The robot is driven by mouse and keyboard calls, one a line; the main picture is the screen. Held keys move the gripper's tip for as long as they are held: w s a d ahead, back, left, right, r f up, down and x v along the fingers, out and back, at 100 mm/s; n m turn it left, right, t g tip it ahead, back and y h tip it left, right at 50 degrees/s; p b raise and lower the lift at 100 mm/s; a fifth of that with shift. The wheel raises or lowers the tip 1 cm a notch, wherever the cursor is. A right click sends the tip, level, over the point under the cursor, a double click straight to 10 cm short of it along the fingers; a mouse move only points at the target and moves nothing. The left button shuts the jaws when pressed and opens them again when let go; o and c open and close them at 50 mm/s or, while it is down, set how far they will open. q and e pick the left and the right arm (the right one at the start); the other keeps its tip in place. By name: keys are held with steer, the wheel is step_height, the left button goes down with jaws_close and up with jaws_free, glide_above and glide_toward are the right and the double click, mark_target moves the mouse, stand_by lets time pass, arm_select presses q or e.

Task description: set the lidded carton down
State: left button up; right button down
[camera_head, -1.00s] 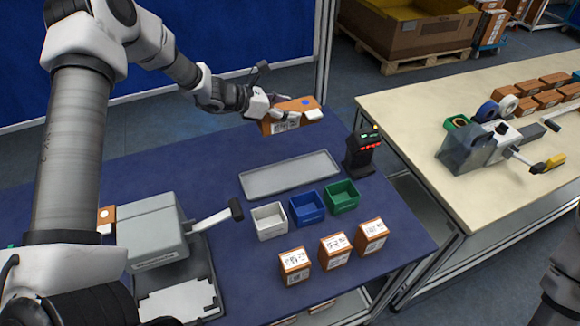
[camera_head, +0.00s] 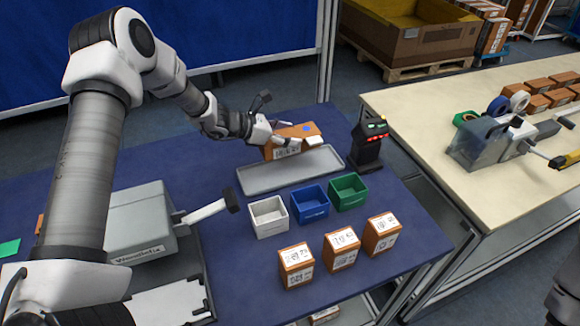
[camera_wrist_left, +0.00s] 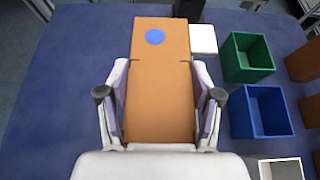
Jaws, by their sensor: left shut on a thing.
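The orange-brown carton (camera_head: 283,152) has a blue dot and a printed label on its side. My left gripper (camera_head: 281,141) is shut on it at the rear edge of the grey tray (camera_head: 262,184). The pictures do not settle whether the carton touches the tray or the table. In the left wrist view the carton (camera_wrist_left: 158,75) lies between the two fingers of my left gripper (camera_wrist_left: 160,97), one on each side. A white patch (camera_wrist_left: 203,39) shows at its right. My right gripper is not in view.
A black scanner (camera_head: 368,145) with red lights stands right of the tray. White (camera_head: 268,217), blue (camera_head: 309,204) and green (camera_head: 348,192) bins stand in front of it, with several labelled cartons nearer. A grey machine (camera_head: 140,225) stands at left. Blue table (camera_head: 205,165) is bare left of the tray.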

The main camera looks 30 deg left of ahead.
mark_target(261, 150)
arm_select(q)
step_height(261, 150, down, 7)
steer(key=shift+f+p, duration=0.15)
steer(key=shift+p, duration=0.65)
steer(key=shift+f+b, duration=0.3)
steer(key=o, duration=1.2)
steer(key=shift+r, duration=0.1)
steer(key=shift+o, duration=0.2)
steer(key=shift+a+r, duration=0.15)
steer(key=shift+a, duration=0.05)
steer(key=v, duration=1.1)
steer(key=shift+s+b, duration=0.1)
steer(key=shift+b, duration=0.2)
steer(key=shift+s+a+r, duration=0.15)
steer(key=shift+s, duration=0.1)
